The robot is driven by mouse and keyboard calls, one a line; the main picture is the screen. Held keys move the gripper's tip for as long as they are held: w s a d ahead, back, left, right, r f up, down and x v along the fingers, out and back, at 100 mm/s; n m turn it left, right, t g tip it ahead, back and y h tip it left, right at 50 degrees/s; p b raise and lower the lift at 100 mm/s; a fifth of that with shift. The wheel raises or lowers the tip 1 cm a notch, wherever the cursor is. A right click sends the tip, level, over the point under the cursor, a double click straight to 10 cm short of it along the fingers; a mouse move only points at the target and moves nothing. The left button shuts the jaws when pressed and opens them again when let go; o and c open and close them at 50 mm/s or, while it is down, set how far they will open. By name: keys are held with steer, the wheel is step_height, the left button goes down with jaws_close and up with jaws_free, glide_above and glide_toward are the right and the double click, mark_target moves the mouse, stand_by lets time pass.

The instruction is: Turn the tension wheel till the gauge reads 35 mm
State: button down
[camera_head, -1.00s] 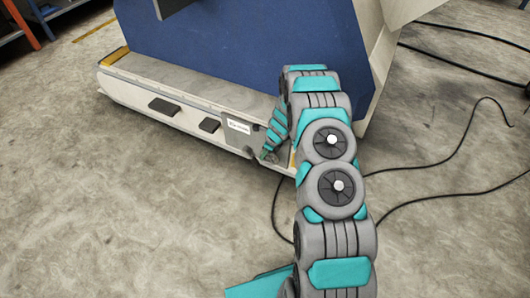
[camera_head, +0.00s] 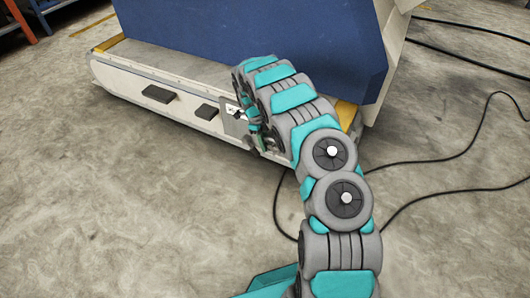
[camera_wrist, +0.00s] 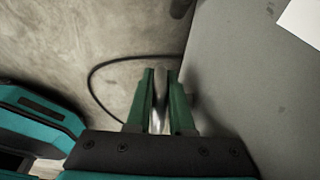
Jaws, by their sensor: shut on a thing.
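In the wrist view my gripper (camera_wrist: 161,76) has its two green fingers close together on a shiny metal piece (camera_wrist: 158,96). The piece looks thin and edge-on; it may be part of the tension wheel, but I cannot tell how much of the wheel is there. A grey panel (camera_wrist: 245,90) lies just right of the fingers. In the head view my forearm covers most of the gripper, at the low front edge of the machine base (camera_head: 160,75). No gauge scale can be read in either view.
The blue machine body (camera_head: 250,35) rises behind my arm. Two dark pads (camera_head: 158,94) sit on the base's front face. A white label (camera_wrist: 304,18) is on the grey panel. Black cables (camera_head: 445,158) run over the concrete floor at right; the floor in front is clear.

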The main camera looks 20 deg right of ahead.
steer(key=f+g+h+b, duration=0.1)
steer(key=b, duration=0.1)
steer(key=shift+w+a+b, duration=0.1)
steer(key=shift+w+b, duration=0.05)
steer(key=shift+b, duration=0.25)
steer(key=shift+g+h+b, duration=0.6)
steer(key=shift+b, duration=0.15)
steer(key=shift+s+r, duration=0.1)
steer(key=shift+s, duration=0.1)
steer(key=c, duration=0.8)
jaws_free()
steer(key=p+v, duration=0.1)
steer(key=v, duration=0.6)
steer(key=shift+w+r, duration=0.15)
steer(key=shift+r, duration=0.15)
